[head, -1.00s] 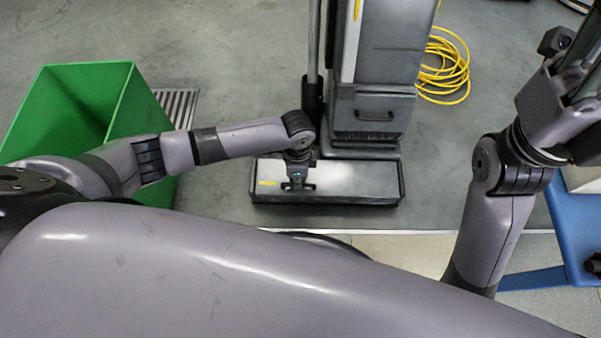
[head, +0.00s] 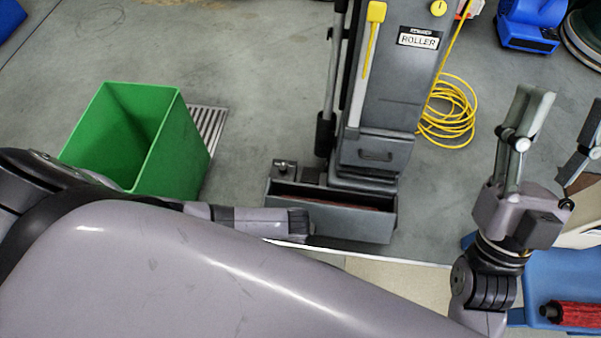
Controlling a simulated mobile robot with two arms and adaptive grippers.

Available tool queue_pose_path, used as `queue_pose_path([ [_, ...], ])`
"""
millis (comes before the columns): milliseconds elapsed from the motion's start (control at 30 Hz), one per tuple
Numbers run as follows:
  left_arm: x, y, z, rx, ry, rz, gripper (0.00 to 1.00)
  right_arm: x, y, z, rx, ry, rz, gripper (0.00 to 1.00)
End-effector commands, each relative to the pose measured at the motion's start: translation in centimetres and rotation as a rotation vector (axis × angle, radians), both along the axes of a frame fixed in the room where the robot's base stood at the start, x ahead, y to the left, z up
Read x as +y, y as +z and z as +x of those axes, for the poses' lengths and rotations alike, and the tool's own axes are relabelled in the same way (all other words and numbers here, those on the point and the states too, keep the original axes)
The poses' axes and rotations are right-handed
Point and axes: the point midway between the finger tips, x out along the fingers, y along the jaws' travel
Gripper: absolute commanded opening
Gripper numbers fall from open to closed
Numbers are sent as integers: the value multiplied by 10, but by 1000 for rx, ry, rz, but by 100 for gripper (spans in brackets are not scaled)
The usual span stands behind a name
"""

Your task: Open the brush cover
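The floor machine labelled ROLLER (head: 400,85) stands upright in the middle. Its brush housing (head: 350,222) at the base is open at the top. A dark red roller brush shows inside the trough. The lid no longer covers the top; I cannot tell whether the grey front face is the folded lid. My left arm ends at the housing's front left side, and its gripper fingers are hidden. My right gripper (head: 562,120) is raised at the right, fingers spread wide and empty, well away from the machine.
A green bin (head: 175,150) stands left of the machine by a floor grate (head: 207,128). A coiled yellow cable (head: 450,112) lies to its right. A blue cart (head: 545,275) at lower right carries a red roller (head: 578,314). A blue device (head: 530,25) stands at the back right.

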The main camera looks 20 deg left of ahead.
Motion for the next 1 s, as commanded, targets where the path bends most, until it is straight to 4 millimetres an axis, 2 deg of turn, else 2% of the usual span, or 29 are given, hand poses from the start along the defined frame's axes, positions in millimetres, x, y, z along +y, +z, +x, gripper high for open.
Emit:
queue_pose_path([
  [100,-1,-3,-3,-2,1,-1,1,1,-6,8,50,-3,-16,53],
  [533,-1,-3,-3,-1,0,0,29,1,-5,7,45,-3,-14,53],
  [867,-1,-1,-3,-1,0,0,30,1,-5,7,44,-3,-14,53],
  [1000,-1,8,-5,-1,0,-1,30,1,-5,7,44,-3,-14,53],
])
